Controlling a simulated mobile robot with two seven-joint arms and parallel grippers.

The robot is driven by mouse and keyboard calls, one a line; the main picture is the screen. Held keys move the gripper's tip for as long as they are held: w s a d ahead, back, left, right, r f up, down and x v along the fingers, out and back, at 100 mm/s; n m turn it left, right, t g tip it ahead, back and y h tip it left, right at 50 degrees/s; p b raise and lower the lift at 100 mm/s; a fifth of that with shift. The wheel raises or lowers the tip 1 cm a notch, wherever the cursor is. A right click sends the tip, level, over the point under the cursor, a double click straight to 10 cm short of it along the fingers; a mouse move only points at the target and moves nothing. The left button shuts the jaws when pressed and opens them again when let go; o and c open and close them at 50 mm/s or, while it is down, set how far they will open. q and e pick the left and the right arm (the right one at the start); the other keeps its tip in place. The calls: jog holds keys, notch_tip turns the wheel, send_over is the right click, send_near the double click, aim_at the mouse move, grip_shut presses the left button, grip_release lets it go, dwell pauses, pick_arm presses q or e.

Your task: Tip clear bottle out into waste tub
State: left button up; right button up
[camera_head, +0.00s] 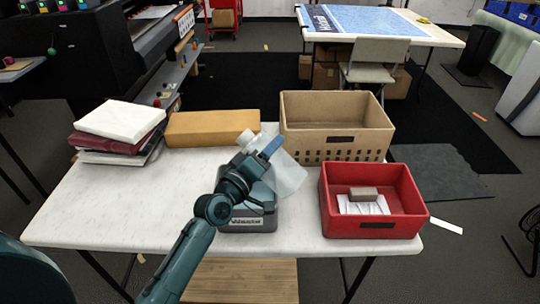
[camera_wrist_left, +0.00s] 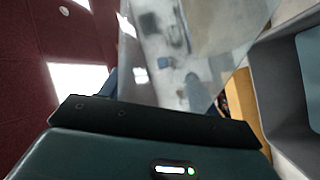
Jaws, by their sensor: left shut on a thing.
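The clear bottle (camera_head: 288,178) is translucent and tilted, its wide body toward the lower right and a white end (camera_head: 247,138) toward the upper left. My left gripper (camera_head: 268,152) is shut on it and holds it above the table. In the left wrist view the bottle (camera_wrist_left: 190,45) fills the upper middle, just beyond the gripper. The grey waste tub (camera_head: 248,225), with a label on its front, stands on the table below my left gripper. The gripper and bottle hide much of its opening. I cannot see any contents in the bottle. My right gripper is out of view.
A red bin (camera_head: 410,205) holding a grey block and papers stands right of the tub. A tan crate (camera_head: 382,115) is behind it. A tan box (camera_head: 190,128) and stacked books (camera_head: 110,125) sit at the back left. The white table (camera_head: 110,215) is clear at front left.

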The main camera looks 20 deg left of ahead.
aim_at(259, 141)
pick_arm(q)
jog(key=m, duration=0.1)
jog(key=a+r+m, duration=0.1)
jog(key=m+p, duration=0.1)
jog(key=shift+w+a+r, duration=0.2)
jog(key=shift+a+r, duration=0.05)
jog(key=shift+r, duration=0.15)
jog(key=shift+a+r+m, duration=0.2)
jog(key=shift+a+m, duration=0.1)
jog(key=shift+m, duration=0.7)
jog(key=shift+w+a+f+m, duration=0.15)
jog(key=shift+a+f+m, duration=0.2)
jog(key=shift+m, duration=0.35)
jog(key=a+m, duration=0.2)
jog(key=m, duration=0.3)
jog(key=shift+w+a+f+g, duration=0.15)
jog(key=shift+w+a+g, duration=0.15)
jog(key=shift+w+a, duration=0.1)
